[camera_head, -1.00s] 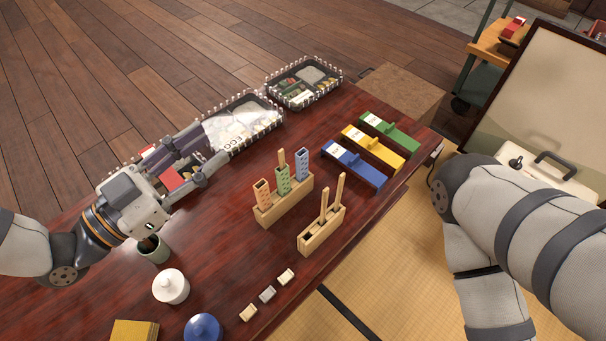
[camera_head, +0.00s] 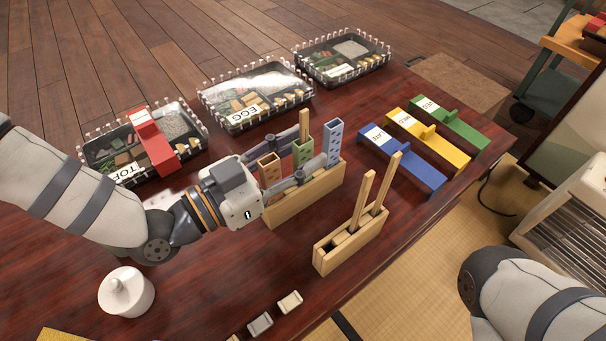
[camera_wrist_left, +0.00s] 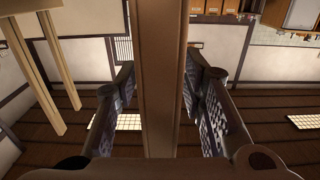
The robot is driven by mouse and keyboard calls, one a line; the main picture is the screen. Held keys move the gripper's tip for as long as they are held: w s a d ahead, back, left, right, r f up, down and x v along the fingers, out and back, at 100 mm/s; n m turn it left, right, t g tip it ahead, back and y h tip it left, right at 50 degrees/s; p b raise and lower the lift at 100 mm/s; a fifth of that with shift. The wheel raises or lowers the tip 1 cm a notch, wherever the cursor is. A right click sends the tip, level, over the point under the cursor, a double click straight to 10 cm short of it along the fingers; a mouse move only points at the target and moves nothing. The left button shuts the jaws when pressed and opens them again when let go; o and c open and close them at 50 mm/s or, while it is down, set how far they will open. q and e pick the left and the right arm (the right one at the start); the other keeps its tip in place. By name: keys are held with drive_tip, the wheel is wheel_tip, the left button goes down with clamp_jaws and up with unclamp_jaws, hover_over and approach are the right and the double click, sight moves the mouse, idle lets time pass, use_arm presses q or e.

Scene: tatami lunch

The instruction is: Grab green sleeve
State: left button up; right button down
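The green sleeve (camera_head: 302,152) stands upright in a wooden rack (camera_head: 308,196) in the head view, between an orange sleeve (camera_head: 269,172) and a blue sleeve (camera_head: 333,142). A wooden stick rises behind or from the green sleeve. My left gripper (camera_head: 313,143) reaches in from the left, its fingers apart on either side of the sleeves; contact with the green one is not clear. In the left wrist view, a brown upright bar (camera_wrist_left: 162,80) fills the gap between the open fingers, and the green sleeve cannot be made out. My right gripper is out of view.
A second rack (camera_head: 348,242) with two tall sticks stands in front. Blue (camera_head: 402,160), yellow (camera_head: 430,140) and green (camera_head: 452,122) stands lie to the right. Lunch boxes line the back; a red piece (camera_head: 152,143) lies across the left one. A white lidded pot (camera_head: 126,292) stands front left.

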use_arm(q)
drive_tip(key=shift+w+d, duration=0.3)
drive_tip(key=shift+d, duration=0.05)
clamp_jaws()
drive_tip(key=shift+r, duration=0.15)
